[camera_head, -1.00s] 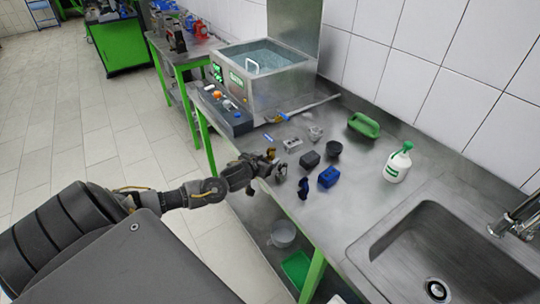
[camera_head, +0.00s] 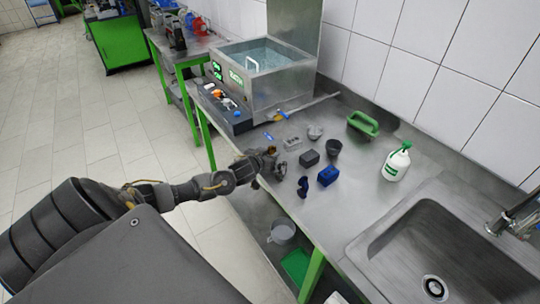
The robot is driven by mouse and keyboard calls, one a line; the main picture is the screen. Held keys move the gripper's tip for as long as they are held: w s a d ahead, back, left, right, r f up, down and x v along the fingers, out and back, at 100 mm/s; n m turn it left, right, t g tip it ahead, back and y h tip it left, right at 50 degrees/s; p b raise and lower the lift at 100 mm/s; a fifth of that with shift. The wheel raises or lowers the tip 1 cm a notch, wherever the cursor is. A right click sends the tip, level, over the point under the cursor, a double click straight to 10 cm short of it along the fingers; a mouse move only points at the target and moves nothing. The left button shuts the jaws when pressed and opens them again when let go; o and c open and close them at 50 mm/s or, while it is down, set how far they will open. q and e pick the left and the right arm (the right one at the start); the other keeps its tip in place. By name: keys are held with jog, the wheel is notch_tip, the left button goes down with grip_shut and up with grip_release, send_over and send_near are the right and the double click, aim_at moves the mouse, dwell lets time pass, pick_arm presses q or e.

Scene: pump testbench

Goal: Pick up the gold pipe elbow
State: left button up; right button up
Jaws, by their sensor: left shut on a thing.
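My left gripper (camera_head: 273,163) reaches in from the left over the near edge of the steel counter. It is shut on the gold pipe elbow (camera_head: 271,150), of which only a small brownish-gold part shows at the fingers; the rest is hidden. I cannot tell whether the elbow touches the counter. My right gripper is not in view.
Close to the right of the gripper are a dark block (camera_head: 309,158), a dark cup (camera_head: 334,148), a blue block (camera_head: 327,176) and a dark blue part (camera_head: 303,187). A green-capped white bottle (camera_head: 396,163) and a sink (camera_head: 432,245) are farther right. A water bath (camera_head: 262,75) stands behind.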

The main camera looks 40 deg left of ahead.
pick_arm(q)
jog(key=shift+r, duration=0.15)
jog(key=shift+r, duration=0.6)
jog(key=s+a+r+b, duration=0.1)
jog(key=s+a+r, duration=0.3)
jog(key=s+r, duration=0.7)
jog(key=shift+v, duration=1.2)
jog(key=shift+s+a+f, duration=0.1)
jog(key=shift+a+f, duration=0.05)
jog(key=shift+a, duration=0.1)
